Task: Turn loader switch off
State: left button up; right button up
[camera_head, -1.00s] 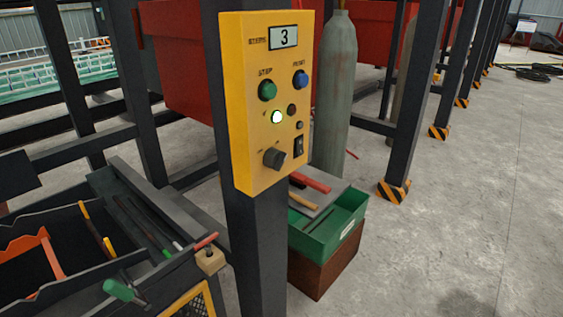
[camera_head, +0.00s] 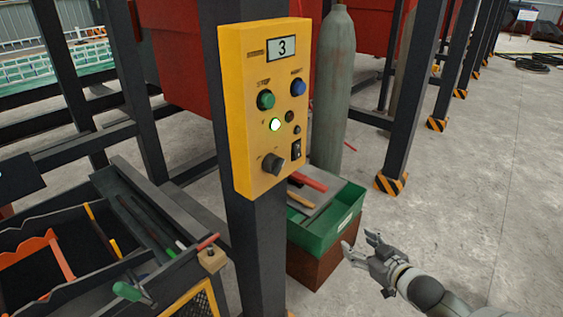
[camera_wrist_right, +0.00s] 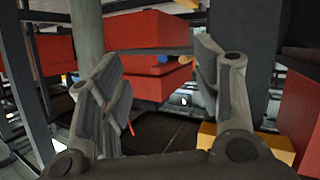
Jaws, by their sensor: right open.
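A yellow control box (camera_head: 245,150) is fixed to a dark post. Its display (camera_head: 282,49) reads 3. It carries a green button (camera_head: 266,99), a blue button (camera_head: 298,87), a lit white-green lamp (camera_head: 275,125), a black rotary knob (camera_head: 272,164) and a small black rocker switch (camera_head: 296,149). Which control is the loader switch, and its position, I cannot tell. My right gripper (camera_head: 360,252) is open and empty, low and to the right of the box, apart from it. In the right wrist view its two fingers (camera_wrist_right: 155,90) stand wide apart. My left gripper is not in view.
A green tray (camera_head: 325,238) with tools sits on a brown block beside the post. A grey gas cylinder (camera_head: 333,100) stands behind. At left is a dark tool bin (camera_head: 60,285). Black posts with striped feet (camera_head: 390,184) line the right.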

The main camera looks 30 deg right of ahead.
jog(key=w+a+r+n+t+y, duration=0.1)
jog(key=a+r, duration=0.2)
jog(key=r, duration=0.4)
jog(key=w+a+r+n+t+y, duration=0.1)
jog(key=a+r, duration=0.2)
jog(key=r, duration=0.3)
jog(key=n+t+y+p, duration=0.2)
jog(key=n+y, duration=0.1)
jog(key=y, duration=0.2)
send_near(280, 168)
jog(key=shift+r+x, duration=0.2)
jog(key=shift+x, duration=1.85)
jog(key=shift+p+x, duration=0.4)
jog(key=shift+x, duration=2.45)
jog(key=shift+f, duration=0.2)
jog(key=c, duration=1)
